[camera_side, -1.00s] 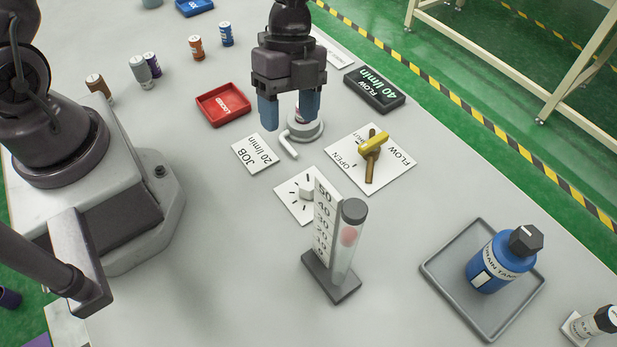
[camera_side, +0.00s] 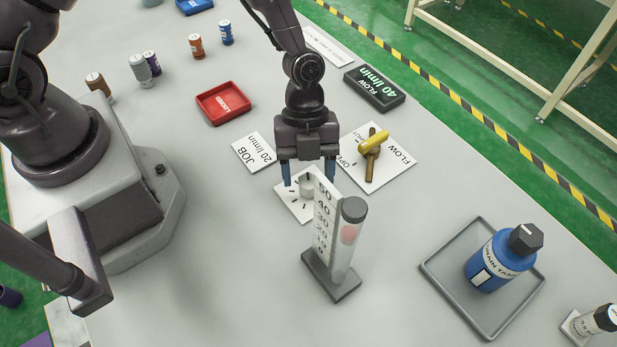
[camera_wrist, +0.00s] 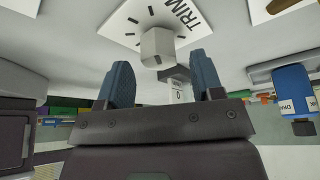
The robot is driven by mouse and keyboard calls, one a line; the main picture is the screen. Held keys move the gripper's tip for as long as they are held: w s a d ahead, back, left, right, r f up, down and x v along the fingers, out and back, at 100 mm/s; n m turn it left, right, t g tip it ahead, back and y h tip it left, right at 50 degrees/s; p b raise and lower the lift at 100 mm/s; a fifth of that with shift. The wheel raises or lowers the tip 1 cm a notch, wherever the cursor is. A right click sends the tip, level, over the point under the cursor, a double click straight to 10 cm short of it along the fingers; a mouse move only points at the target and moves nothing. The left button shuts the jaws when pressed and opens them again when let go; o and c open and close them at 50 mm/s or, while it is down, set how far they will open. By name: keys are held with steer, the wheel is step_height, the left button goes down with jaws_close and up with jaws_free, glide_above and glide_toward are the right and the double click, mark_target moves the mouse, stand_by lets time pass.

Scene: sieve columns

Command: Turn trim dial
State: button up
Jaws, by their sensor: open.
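The trim dial is a pale knob (camera_side: 306,187) on a white plate with black tick marks (camera_side: 287,205), partly hidden behind the flow gauge in the side view. In the wrist view the knob (camera_wrist: 157,46) shows just beyond my fingertips, and the plate (camera_wrist: 187,22) reads TRIM. My gripper (camera_side: 308,180) points down over the dial plate. Its blue fingers are open, one to each side of the knob in the side view. In the wrist view the knob lies between the line of the two fingers (camera_wrist: 160,70). I cannot tell whether either finger touches it.
The upright flow gauge (camera_side: 325,222) stands close in front of the dial. A yellow-handled FLOW valve (camera_side: 373,144) is behind right, and a JOB 20 l/min card (camera_side: 254,152) behind left. A grey tray (camera_side: 437,270) holds a blue drain tank (camera_side: 487,265). The front-left table is clear.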

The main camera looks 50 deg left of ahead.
steer(key=shift+x, duration=1.15)
steer(key=c, duration=0.9)
steer(key=shift+c, duration=0.2)
